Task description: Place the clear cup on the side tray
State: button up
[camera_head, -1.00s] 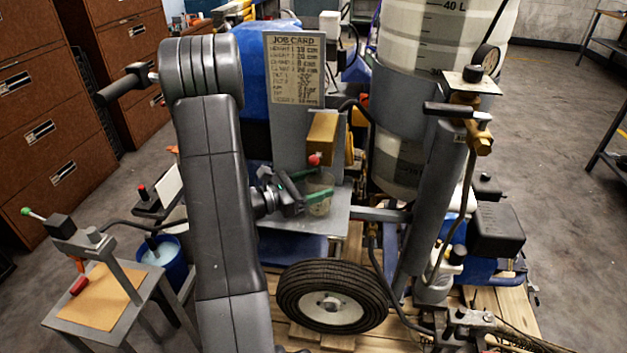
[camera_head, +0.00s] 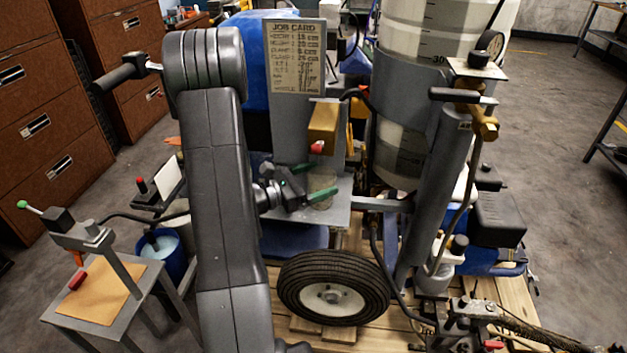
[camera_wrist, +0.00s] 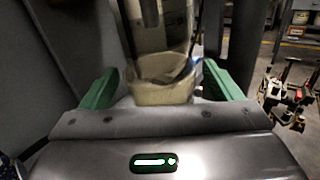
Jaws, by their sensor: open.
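The clear cup (camera_head: 322,179) stands on a grey shelf (camera_head: 335,214) below a brass-coloured block in the head view. In the wrist view, the cup (camera_wrist: 163,88) looks see-through with a pale yellowish lower part. My gripper (camera_head: 308,193) reaches in from the left with green-tipped fingers and is open. In the wrist view its fingers (camera_wrist: 160,88) show one on each side of the cup, with a gap on the left; contact on the right is unclear. I cannot tell for certain which surface is the side tray.
The brass-coloured block (camera_head: 323,127) with a red knob is just above the cup. A job card (camera_head: 296,57) is behind it. A large graduated tank (camera_head: 420,40) stands to the right. A tyre (camera_head: 334,287) is below the shelf. A small tan-topped stand (camera_head: 95,297) is at lower left.

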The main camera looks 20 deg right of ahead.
jog(key=shift+r, duration=0.15)
jog(key=a, duration=1.2)
jog(key=shift+s+b, duration=0.4)
jog(key=shift+s, duration=0.05)
